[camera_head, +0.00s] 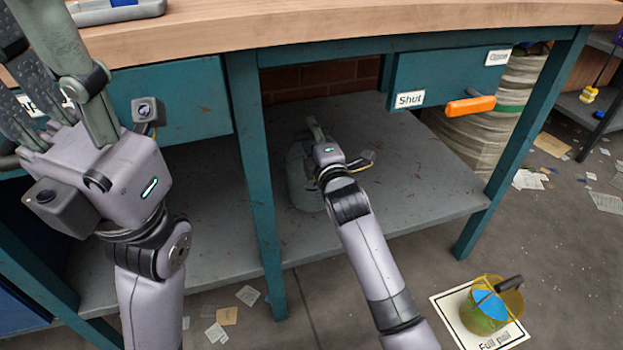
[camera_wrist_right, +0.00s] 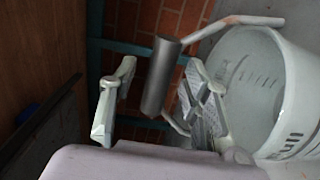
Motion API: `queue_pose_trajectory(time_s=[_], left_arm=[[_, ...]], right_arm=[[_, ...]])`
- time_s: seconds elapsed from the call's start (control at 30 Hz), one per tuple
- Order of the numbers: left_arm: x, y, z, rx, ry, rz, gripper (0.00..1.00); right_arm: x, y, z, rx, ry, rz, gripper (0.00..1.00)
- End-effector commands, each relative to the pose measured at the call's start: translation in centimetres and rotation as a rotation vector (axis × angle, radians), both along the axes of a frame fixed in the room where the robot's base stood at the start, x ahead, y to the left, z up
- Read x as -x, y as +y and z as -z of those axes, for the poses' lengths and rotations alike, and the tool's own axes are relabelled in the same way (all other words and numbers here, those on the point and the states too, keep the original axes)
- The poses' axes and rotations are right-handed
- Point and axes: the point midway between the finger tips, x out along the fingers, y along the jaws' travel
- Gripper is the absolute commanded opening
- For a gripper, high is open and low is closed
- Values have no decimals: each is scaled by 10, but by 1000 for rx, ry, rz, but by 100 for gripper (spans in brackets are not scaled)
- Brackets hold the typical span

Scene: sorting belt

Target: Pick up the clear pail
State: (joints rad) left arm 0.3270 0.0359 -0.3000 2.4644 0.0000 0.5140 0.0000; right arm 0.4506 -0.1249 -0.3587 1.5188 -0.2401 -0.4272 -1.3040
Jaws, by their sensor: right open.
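The clear pail (camera_head: 301,178) stands on the lower shelf under the bench, partly hidden behind my right gripper (camera_head: 314,130). In the right wrist view the pail (camera_wrist_right: 289,85) fills the right side, see-through with dark print. Its wire handle is raised and carries a grey cylindrical grip (camera_wrist_right: 161,75). My right gripper (camera_wrist_right: 160,100) is open, and the grip appears between its two fingers in the picture; contact cannot be told. My left gripper (camera_head: 45,65) is raised at the upper left, with its fingers apart and nothing seen in them.
The lower shelf (camera_head: 420,170) is mostly bare. A drawer (camera_head: 445,75) marked "Shut" with an orange handle hangs above right. Teal legs (camera_head: 258,180) flank the opening. A second pail (camera_head: 490,312) stands on a "Full pail" mat (camera_head: 447,306). Papers litter the floor.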

Motion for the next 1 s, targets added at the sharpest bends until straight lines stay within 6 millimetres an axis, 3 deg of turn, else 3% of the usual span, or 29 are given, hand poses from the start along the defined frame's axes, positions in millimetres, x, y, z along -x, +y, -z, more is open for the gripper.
queue_pose_trajectory(time_s=[0.37,1.0], left_arm=[[4,-1,-3,-1,-19,-1,40],[5,-1,-3,-1,-19,-1,40]], right_arm=[[-9,3,0,-1,1,0,43],[-9,2,0,0,1,0,1]])
